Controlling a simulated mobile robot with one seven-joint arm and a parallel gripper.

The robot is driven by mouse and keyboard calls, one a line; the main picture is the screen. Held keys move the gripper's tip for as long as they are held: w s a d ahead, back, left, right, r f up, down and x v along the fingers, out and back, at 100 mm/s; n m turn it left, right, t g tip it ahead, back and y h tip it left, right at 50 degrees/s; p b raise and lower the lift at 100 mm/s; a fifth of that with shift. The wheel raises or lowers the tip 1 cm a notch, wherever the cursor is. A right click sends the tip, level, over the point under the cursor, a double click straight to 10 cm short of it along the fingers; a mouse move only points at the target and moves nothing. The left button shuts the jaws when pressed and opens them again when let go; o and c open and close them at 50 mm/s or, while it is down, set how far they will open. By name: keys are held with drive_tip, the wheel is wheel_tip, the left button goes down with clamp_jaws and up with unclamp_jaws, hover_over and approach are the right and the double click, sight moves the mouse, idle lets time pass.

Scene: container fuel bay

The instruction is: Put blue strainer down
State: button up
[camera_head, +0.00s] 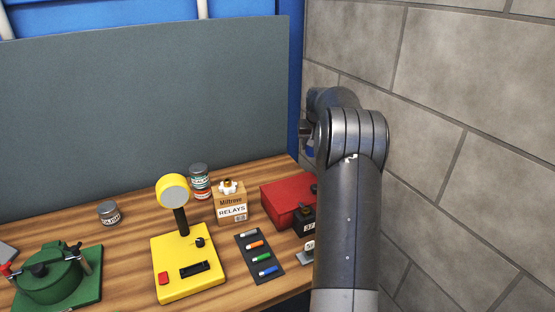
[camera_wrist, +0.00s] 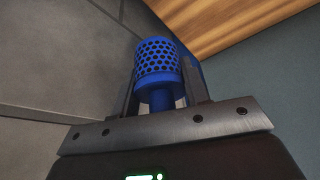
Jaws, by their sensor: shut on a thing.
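The blue strainer (camera_wrist: 157,58) is a perforated cylinder on a narrower blue stem. It fills much of the upper middle of the wrist view. My gripper (camera_wrist: 162,92) is shut on its stem, with one finger on each side and the perforated part beyond them. The strainer appears clear of the wooden bench (camera_wrist: 225,28), which shows at the top of the wrist view. In the head view my arm hides most of the gripper. A small blue patch shows left of my arm and may be the strainer.
The wooden bench (camera_head: 130,225) holds a green pot (camera_head: 50,278), a yellow device (camera_head: 190,270), a marker tray (camera_head: 260,257), a relays carton (camera_head: 230,207), a red box (camera_head: 284,202) and small tins (camera_head: 109,213). A grey block wall (camera_head: 460,80) stands close on the right. Bare wood shows at back left.

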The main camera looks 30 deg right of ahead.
drive_tip(key=shift+s+d+r, duration=0.15)
drive_tip(key=shift+s+r, duration=0.05)
drive_tip(key=shift+s, duration=0.05)
drive_tip(key=shift+r, duration=0.25)
drive_tip(key=r, duration=0.4)
drive_tip(key=shift+w+a+r, duration=0.2)
drive_tip(key=shift+a+r, duration=0.15)
drive_tip(key=shift+a, duration=0.05)
drive_tip(key=w+a+n+y, duration=0.2)
drive_tip(key=a+n, duration=0.4)
drive_tip(key=a, duration=3.3)
drive_tip(key=s+a+n+y, duration=0.15)
drive_tip(key=s+a, duration=0.25)
drive_tip(key=a, duration=0.4)
drive_tip(key=s+a+n, duration=0.2)
drive_tip(key=s+a, duration=0.3)
drive_tip(key=a, duration=0.4)
drive_tip(key=s+a+n+y, duration=0.15)
drive_tip(key=s+a, duration=0.25)
drive_tip(key=a, duration=0.4)
drive_tip(key=shift+h, duration=0.5)
wheel_tip(320, 180, down, 11)
drive_tip(key=shift+s+d+f, duration=0.1)
drive_tip(key=shift+s+d, duration=0.05)
drive_tip(key=shift+f, duration=2.4)
